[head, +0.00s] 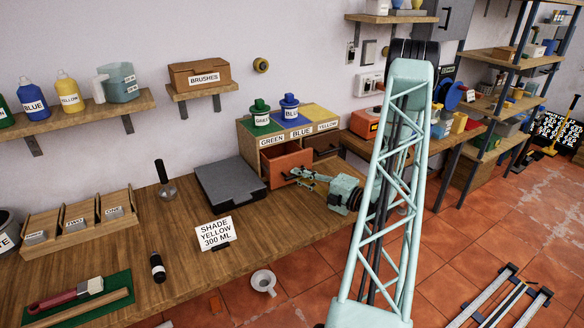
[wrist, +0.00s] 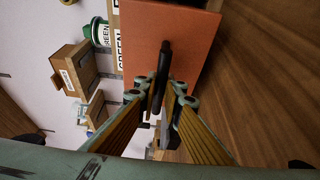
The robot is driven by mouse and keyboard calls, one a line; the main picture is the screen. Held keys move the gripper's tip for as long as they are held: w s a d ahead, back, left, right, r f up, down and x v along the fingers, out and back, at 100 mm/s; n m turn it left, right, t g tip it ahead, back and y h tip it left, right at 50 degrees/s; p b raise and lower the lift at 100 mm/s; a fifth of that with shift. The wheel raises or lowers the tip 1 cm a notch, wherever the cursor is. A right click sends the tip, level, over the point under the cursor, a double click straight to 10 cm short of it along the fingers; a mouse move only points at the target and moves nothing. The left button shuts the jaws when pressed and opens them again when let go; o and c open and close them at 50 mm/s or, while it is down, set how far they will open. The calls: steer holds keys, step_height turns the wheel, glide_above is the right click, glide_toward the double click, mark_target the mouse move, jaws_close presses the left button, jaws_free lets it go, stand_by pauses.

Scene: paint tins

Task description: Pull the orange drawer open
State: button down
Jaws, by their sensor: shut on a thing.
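The orange drawer (head: 288,160) is in the wooden cabinet, under the GREEN and BLUE labels. My gripper (head: 298,174) reaches the drawer front from the right. In the wrist view my gripper (wrist: 160,98) has its fingers closed around the lower part of the handle.
A green tin (head: 260,113) and a blue tin (head: 289,107) stand on the cabinet. A dark flat device (head: 231,186) is left of the drawer. A SHADE YELLOW 300 ML sign (head: 215,233) stands in front. The bench (head: 270,220) before the drawer is clear.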

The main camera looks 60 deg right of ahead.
steer(key=s+a, duration=0.1)
steer(key=s, duration=0.1)
steer(key=s+a+p, duration=0.1)
steer(key=s, duration=0.1)
steer(key=s+a, duration=0.1)
steer(key=s, duration=0.1)
steer(key=shift+s+p, duration=0.25)
steer(key=shift+p, duration=0.05)
steer(key=c, duration=2.7)
jaws_free()
steer(key=shift+c, duration=0.2)
steer(key=shift+s, duration=0.15)
steer(key=shift+s+a, duration=0.15)
steer(key=shift+s, duration=2.8)
steer(key=shift+s+a, duration=0.15)
steer(key=shift+s, duration=2.75)
steer(key=shift+w, duration=0.1)
